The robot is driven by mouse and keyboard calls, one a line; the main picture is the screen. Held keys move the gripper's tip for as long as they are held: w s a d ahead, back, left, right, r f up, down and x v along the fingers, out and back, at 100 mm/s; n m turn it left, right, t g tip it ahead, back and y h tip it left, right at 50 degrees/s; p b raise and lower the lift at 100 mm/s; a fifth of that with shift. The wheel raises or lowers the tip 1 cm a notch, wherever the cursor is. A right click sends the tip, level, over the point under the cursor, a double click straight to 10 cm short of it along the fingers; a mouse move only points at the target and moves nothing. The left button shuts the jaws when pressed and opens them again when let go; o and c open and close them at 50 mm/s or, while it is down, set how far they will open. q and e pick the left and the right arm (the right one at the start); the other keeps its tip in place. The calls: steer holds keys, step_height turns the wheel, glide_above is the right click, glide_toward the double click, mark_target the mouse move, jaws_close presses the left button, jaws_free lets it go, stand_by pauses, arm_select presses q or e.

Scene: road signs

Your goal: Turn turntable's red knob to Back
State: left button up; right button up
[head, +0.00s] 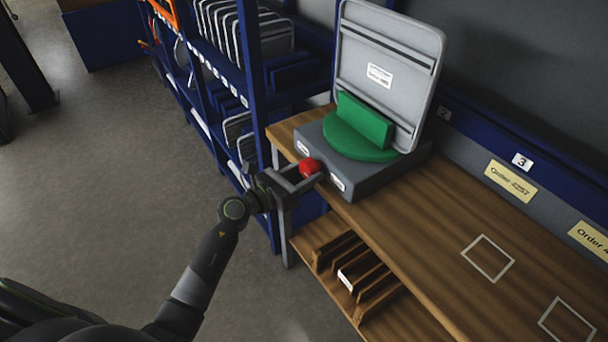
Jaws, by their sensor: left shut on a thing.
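The turntable has a grey base (370,178) at the far end of the wooden table and a round green top (345,136) with a green upright block (364,120). A grey sign plate (388,62) stands on it with its back, ribs and a white label showing. The red knob (310,167) is on the front face of the base, between two small white labels too small to read. My left gripper (304,178) is shut on the red knob, its fingers on either side of it. My right gripper is not in view.
The wooden table (430,220) is clear to the right, with white square outlines. Order cards (511,181) hang along its back edge. A slotted wooden rack (355,275) sits below. A blue shelf (255,80) with sign plates stands behind left. Floor is free at left.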

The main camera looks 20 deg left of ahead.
arm_select(q)
steer(key=shift+f, duration=0.15)
steer(key=o, duration=1)
steer(key=shift+c, duration=0.2)
steer(key=shift+s, duration=0.1)
steer(key=b+v, duration=0.4)
steer(key=v, duration=1.3)
steer(key=shift+s+a, duration=0.1)
steer(key=shift+s, duration=0.05)
